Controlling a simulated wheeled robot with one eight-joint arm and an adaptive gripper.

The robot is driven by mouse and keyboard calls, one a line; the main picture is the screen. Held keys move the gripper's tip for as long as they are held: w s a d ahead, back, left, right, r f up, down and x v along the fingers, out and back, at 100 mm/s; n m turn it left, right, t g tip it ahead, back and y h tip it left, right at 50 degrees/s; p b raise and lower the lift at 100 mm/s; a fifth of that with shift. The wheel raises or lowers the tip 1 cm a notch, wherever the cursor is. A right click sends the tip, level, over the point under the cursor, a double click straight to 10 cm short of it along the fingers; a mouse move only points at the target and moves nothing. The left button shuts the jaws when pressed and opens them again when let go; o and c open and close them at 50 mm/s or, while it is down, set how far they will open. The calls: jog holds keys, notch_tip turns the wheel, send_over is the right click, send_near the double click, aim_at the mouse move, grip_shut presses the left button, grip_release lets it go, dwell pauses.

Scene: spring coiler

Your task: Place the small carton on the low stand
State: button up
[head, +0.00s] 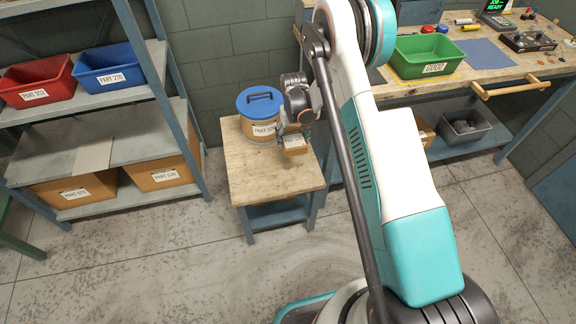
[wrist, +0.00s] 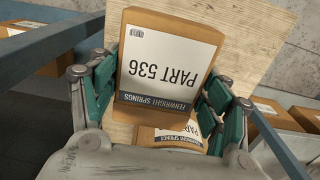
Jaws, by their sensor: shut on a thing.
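The small carton (head: 296,151) is brown with a white label. In the wrist view this carton (wrist: 165,65) fills the middle, its label reading PART 536 upside down. My gripper (head: 292,130) is shut on it from above, with green finger pads on both sides in the wrist view (wrist: 157,97). The low stand (head: 250,165) has a pale wooden top and blue-grey legs. The carton is over its right half; I cannot tell whether it touches the top. A second labelled carton face (wrist: 170,136) shows partly below the held carton in the wrist view, mostly hidden.
A blue-lidded tub (head: 258,118) stands at the back of the stand, close to my gripper. A shelf (head: 95,140) with bins and cartons is at left. A workbench (head: 400,95) with a green bin (head: 424,57) is at right. The stand's front part is clear.

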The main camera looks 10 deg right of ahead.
aim_at(292, 167)
notch_tip(292, 167, down, 15)
jog(key=b, duration=0.4)
jog(key=shift+r+b, duration=0.15)
jog(key=shift+b, duration=0.15)
jog(key=shift+f, duration=0.2)
jog(key=o, duration=1.3)
